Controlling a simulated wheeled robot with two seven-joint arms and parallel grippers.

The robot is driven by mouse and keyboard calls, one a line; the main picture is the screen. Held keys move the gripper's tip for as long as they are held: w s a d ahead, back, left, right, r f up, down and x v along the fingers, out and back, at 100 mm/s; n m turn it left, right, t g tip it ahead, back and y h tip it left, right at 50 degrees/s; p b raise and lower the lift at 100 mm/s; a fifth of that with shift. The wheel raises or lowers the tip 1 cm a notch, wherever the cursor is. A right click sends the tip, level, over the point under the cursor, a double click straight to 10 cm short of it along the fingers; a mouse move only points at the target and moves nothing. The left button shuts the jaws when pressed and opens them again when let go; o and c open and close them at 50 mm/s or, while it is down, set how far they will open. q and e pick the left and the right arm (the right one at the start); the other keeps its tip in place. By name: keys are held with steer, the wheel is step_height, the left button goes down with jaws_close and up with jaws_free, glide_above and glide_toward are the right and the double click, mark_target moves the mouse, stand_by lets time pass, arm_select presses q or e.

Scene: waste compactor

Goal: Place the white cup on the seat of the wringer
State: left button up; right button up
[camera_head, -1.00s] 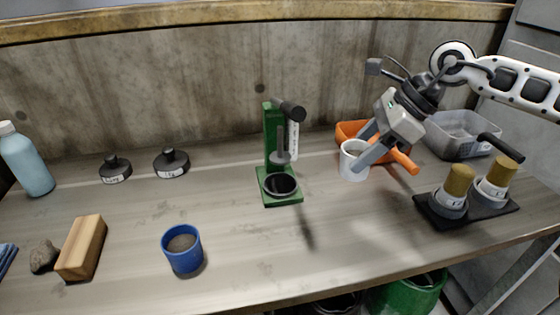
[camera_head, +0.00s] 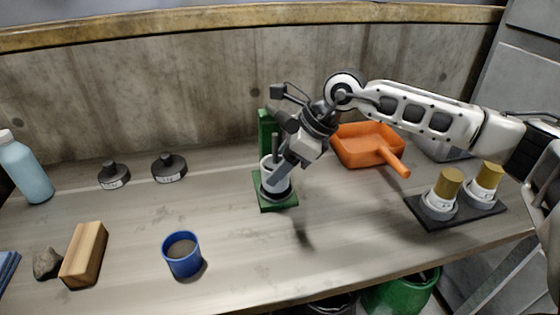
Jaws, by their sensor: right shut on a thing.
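The green wringer (camera_head: 265,126) stands in the middle of the table. Its post shows behind my right gripper, and its square green base (camera_head: 278,204) shows below. The white cup (camera_head: 265,164) is at the wringer, over or on the dark round seat, largely covered by my gripper. My right gripper (camera_head: 272,172) is shut on the cup, with one finger across the front of it. I cannot tell whether the cup's bottom touches the seat. My left gripper is not in view.
An orange dustpan (camera_head: 368,147) lies right of the wringer. A black tray (camera_head: 455,212) with two gold-topped pieces is farther right. A blue cup (camera_head: 182,254), a wooden block (camera_head: 84,254), a stone (camera_head: 46,262), two black weights (camera_head: 169,166) and a blue bottle (camera_head: 27,168) stand left.

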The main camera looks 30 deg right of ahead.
steer(key=shift+f+b, duration=0.3)
steer(key=shift+b, duration=0.1)
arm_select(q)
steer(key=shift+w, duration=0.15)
arm_select(e)
steer(key=shift+f, duration=0.25)
steer(key=o, duration=1)
steer(key=shift+r, duration=0.3)
steer(key=shift+r+p, duration=0.55)
steer(key=shift+p, duration=0.05)
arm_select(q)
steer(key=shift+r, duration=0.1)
arm_select(e)
steer(key=v, duration=1.1)
steer(key=shift+s+d+r, duration=0.2)
steer(key=shift+d, duration=0.05)
